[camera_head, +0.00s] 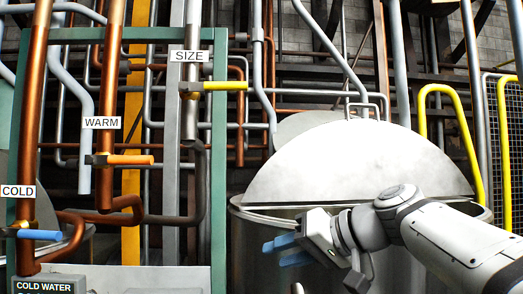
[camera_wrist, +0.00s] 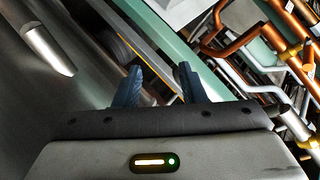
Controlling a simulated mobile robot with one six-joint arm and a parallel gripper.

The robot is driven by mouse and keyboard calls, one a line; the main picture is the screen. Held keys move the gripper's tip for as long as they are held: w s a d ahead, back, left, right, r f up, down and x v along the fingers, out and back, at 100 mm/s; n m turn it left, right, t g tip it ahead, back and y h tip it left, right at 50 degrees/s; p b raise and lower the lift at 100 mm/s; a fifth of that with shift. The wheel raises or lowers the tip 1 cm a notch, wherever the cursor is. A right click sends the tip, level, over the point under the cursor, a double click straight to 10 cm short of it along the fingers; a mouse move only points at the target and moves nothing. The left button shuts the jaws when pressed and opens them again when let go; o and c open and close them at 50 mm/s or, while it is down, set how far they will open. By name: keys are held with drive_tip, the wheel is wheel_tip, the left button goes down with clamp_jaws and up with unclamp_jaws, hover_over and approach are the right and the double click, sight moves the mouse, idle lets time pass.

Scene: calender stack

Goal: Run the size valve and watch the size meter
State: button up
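The size valve (camera_head: 225,86) has a yellow handle lying level, pointing right from a grey pipe. A white SIZE label (camera_head: 189,57) hangs just above it on that pipe. My gripper (camera_head: 273,250) is low in front of the large metal vat, below and to the right of the yellow handle and well apart from it. In the wrist view its two blue fingers (camera_wrist: 159,70) stand apart with nothing between them. I cannot make out a size meter in either view.
An orange WARM handle (camera_head: 123,160) and a blue COLD handle (camera_head: 40,235) sit on copper pipes at left. A COLD WATER box (camera_head: 45,285) is at lower left. The vat (camera_head: 350,165) with its domed lid fills the centre right. Yellow rails (camera_head: 459,115) stand at right.

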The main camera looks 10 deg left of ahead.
drive_tip(key=w+a+r+n+g+y, duration=0.1)
drive_tip(key=a+r+n+y, duration=0.15)
drive_tip(key=r, duration=0.45)
drive_tip(key=w+a+r+n+y, duration=0.1)
drive_tip(key=r+n+y, duration=0.15)
drive_tip(key=r, duration=0.35)
drive_tip(key=n+g+y+b, duration=0.1)
drive_tip(key=n+g+y, duration=0.4)
drive_tip(key=n+g, duration=0.15)
approach(231, 86)
drive_tip(key=a, duration=0.3)
drive_tip(key=shift+n, duration=0.55)
drive_tip(key=x, duration=0.2)
drive_tip(key=p+x, duration=0.1)
drive_tip(key=x, duration=0.1)
drive_tip(key=r+p+x, duration=0.1)
drive_tip(key=x, duration=0.1)
drive_tip(key=shift+w+d+r, duration=0.1)
drive_tip(key=shift+w+r, duration=0.05)
drive_tip(key=shift+w, duration=0.2)
drive_tip(key=shift+a+r+p, duration=0.15)
drive_tip(key=shift+a+p, duration=0.25)
drive_tip(key=shift+a, duration=0.25)
drive_tip(key=shift+c, duration=0.5)
clamp_jaws()
